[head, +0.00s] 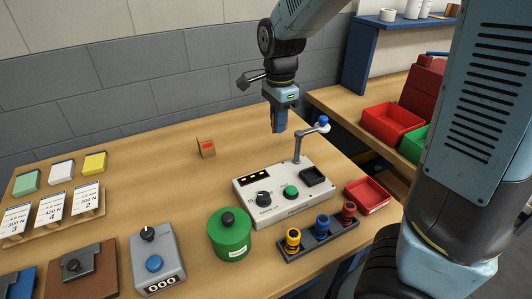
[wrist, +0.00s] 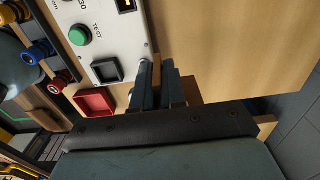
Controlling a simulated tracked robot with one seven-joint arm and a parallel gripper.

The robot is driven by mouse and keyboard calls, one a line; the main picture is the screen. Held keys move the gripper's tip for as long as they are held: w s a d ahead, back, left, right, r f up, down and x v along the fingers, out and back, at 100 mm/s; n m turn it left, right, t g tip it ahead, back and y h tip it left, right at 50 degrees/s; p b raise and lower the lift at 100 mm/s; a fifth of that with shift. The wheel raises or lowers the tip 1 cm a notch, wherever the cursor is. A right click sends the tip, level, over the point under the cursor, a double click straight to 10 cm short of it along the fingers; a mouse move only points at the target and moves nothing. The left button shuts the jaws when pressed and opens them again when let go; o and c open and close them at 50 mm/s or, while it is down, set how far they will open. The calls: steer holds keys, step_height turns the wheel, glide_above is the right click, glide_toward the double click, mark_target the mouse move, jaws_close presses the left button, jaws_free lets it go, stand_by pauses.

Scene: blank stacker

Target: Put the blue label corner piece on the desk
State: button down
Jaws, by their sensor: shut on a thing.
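My gripper (head: 279,128) points down over the back right of the desk (head: 150,170), behind the white control box. It also shows in the wrist view (wrist: 158,68), its two dark fingers close together. It is shut on a small brown piece (wrist: 191,91), whose edges show beside the fingers; the fingers hide most of it. I cannot make out a blue label on it clearly. Another brown corner piece with a red label (head: 206,147) stands upright on the desk, left of my gripper. I cannot tell the held piece's exact height above the desk.
The white control box (head: 270,205) has a grey post with a blue knob (head: 323,121) close to my gripper's right. A red tray (head: 367,195) lies right of the box. A green cylinder (head: 230,240) stands in front. The desk's back left middle is clear.

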steer(key=w+d+f, duration=0.1)
steer(key=w+f, duration=0.3)
steer(key=w, duration=0.5)
glide_above(277, 140)
steer(key=s, duration=0.1)
steer(key=f, duration=0.4)
steer(key=shift+s+d+f, duration=0.1)
steer(key=shift+s+f, duration=0.05)
steer(key=shift+s, duration=0.05)
steer(key=shift+w+f, duration=0.65)
steer(key=shift+f, duration=0.05)
steer(key=shift+w+f, duration=0.1)
steer(key=shift+f, duration=1.5)
steer(key=shift+f, duration=0.15)
steer(key=c, duration=1.2)
jaws_free()
